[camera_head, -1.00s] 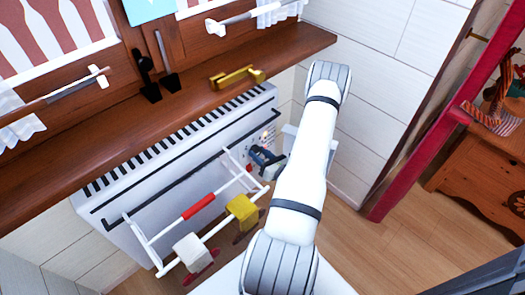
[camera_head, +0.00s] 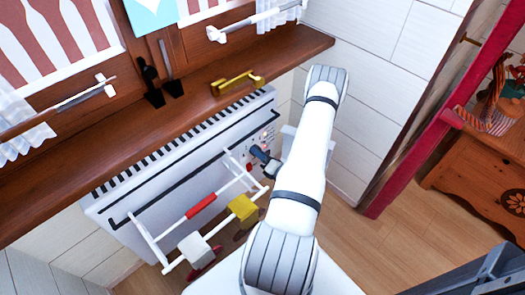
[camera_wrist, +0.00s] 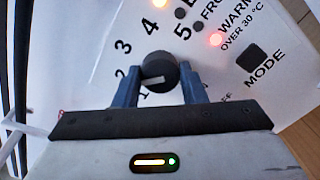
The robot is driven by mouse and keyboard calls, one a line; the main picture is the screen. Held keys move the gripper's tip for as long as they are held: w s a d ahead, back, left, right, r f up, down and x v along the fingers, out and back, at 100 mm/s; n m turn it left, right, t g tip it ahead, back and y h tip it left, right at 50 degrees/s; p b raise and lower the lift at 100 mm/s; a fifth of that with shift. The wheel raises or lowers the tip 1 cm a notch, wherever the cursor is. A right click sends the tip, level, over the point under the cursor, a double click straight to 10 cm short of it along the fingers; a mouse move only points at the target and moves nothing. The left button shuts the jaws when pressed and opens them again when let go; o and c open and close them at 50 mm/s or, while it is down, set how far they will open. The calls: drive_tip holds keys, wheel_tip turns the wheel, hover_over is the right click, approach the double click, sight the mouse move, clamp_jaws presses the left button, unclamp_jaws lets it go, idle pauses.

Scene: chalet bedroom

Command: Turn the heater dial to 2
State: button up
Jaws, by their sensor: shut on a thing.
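The heater (camera_head: 165,170) is a white wall unit under the wooden sill, with its control panel at the right end. In the wrist view the round black dial (camera_wrist: 160,70) sits between the two blue fingers of my gripper (camera_wrist: 160,86), which is shut on it. The dial's white line points left and slightly down, near the printed 2 (camera_wrist: 120,73). The 3, 4 and 5 are readable above. The left finger covers the panel just below the 2. In the head view my gripper (camera_head: 263,160) is at the panel, and the dial is hidden.
A white drying rack (camera_head: 160,250) with red, yellow and white cloths hangs on the heater's front, left of my gripper. A MODE button (camera_wrist: 250,61) and lit lamps (camera_wrist: 215,40) are close to the dial.

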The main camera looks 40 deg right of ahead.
drive_tip(key=shift+s+d, duration=0.1)
idle(0.3)
drive_tip(key=o, duration=1)
drive_tip(key=s+p, duration=0.1)
drive_tip(key=s, duration=0.6)
drive_tip(key=shift+s+d+p, duration=0.15)
drive_tip(key=shift+s+p, duration=0.15)
drive_tip(key=shift+s, duration=0.05)
drive_tip(key=shift+s, duration=0.1)
